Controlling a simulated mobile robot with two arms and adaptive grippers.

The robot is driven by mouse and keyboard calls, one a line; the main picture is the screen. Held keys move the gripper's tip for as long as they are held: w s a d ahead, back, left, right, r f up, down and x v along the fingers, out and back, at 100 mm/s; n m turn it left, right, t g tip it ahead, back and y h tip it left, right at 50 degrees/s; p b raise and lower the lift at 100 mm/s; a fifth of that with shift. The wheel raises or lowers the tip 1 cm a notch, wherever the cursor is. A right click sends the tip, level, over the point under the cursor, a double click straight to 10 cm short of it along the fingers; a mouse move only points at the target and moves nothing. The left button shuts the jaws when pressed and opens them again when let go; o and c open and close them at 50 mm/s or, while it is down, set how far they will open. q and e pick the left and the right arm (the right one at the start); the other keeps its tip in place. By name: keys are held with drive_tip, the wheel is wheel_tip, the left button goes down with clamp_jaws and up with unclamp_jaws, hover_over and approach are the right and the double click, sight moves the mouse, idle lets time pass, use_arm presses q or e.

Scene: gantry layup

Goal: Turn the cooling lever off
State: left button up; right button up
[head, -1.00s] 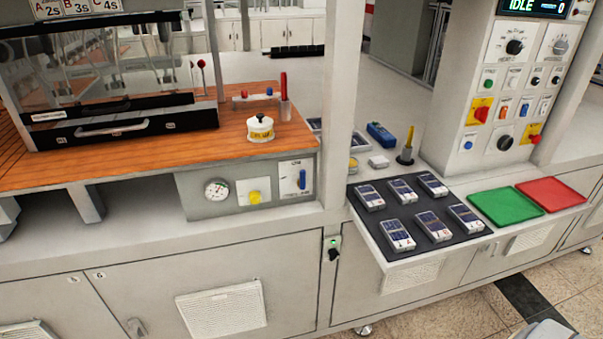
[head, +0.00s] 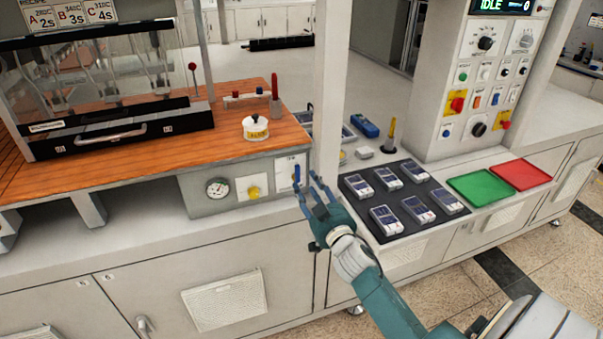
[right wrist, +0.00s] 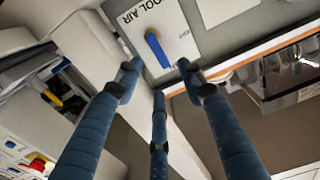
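The cooling lever is a blue handle (head: 297,174) on a white plate at the right end of the grey panel under the wooden bench. In the right wrist view the lever (right wrist: 157,49) sits on a plate marked "COOL AIR". My right gripper (head: 312,187) is just in front of and below the lever. It is open, and its blue fingers (right wrist: 159,74) are spread with the lever seen beyond and between their tips. They look apart from it. My left gripper is not in view.
A white post (head: 327,110) stands right beside the lever panel. A round gauge (head: 217,188) and a yellow knob (head: 254,191) are on the same panel. A dark mat (head: 388,228) with several devices, a green tray (head: 480,187) and a red tray (head: 522,174) lie to the right.

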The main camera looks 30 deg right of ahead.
sight(299, 172)
drive_tip(key=x, duration=0.6)
drive_tip(key=shift+w+f+p, duration=0.1)
drive_tip(key=shift+w+p, duration=0.05)
drive_tip(key=shift+p, duration=0.2)
drive_tip(key=shift+c, duration=0.5)
clamp_jaws()
